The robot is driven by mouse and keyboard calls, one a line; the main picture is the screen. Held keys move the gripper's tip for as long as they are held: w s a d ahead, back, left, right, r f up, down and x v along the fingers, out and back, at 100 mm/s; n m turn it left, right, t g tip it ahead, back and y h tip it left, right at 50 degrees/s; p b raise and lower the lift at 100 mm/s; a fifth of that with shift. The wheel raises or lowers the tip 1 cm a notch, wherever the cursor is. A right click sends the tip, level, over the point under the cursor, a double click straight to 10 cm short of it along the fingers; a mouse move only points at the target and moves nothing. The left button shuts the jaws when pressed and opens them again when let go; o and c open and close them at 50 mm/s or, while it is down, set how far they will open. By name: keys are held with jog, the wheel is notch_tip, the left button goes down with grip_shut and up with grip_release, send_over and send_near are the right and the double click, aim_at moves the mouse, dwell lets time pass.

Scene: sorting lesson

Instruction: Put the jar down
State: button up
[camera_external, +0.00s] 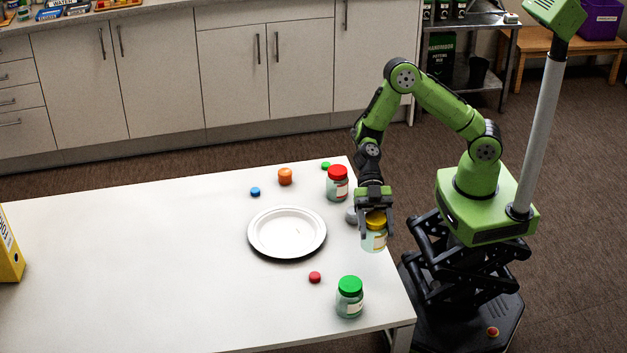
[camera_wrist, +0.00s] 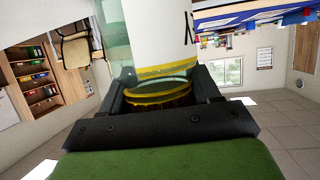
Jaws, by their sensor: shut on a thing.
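My gripper (camera_external: 375,230) is shut on a glass jar with a yellow lid (camera_external: 375,243) at the right edge of the white table (camera_external: 150,270). The jar looks upright, with its lid between the fingers. I cannot tell whether its base touches the table. In the wrist view the jar's yellow lid (camera_wrist: 158,100) sits between my dark fingers, with clear glass and a white label beyond it.
A red-lidded jar (camera_external: 337,184) stands behind, a green-lidded jar (camera_external: 350,298) in front. A white plate (camera_external: 287,232) lies to the left. Small orange (camera_external: 285,177), blue (camera_external: 255,192), green (camera_external: 326,166), red (camera_external: 315,277) and grey (camera_external: 351,215) pieces lie around. The table's left is mostly clear.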

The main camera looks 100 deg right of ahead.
notch_tip(320, 180, up, 2)
jog(key=shift+r, duration=0.1)
jog(key=shift+w+r, duration=0.2)
jog(key=shift+r, duration=0.1)
jog(key=w+d+r+m+t+h+p, duration=0.1)
jog(key=w+d+m+t+h, duration=0.35)
jog(key=w+d+m, duration=0.35)
jog(key=w+d+m+t+h, duration=0.35)
jog(key=w+d+t, duration=0.25)
jog(key=w, duration=0.5)
jog(key=shift+m, duration=0.25)
notch_tip(320, 180, down, 10)
jog(key=b, duration=0.2)
jog(key=shift+b, duration=0.35)
jog(key=shift+r, duration=0.1)
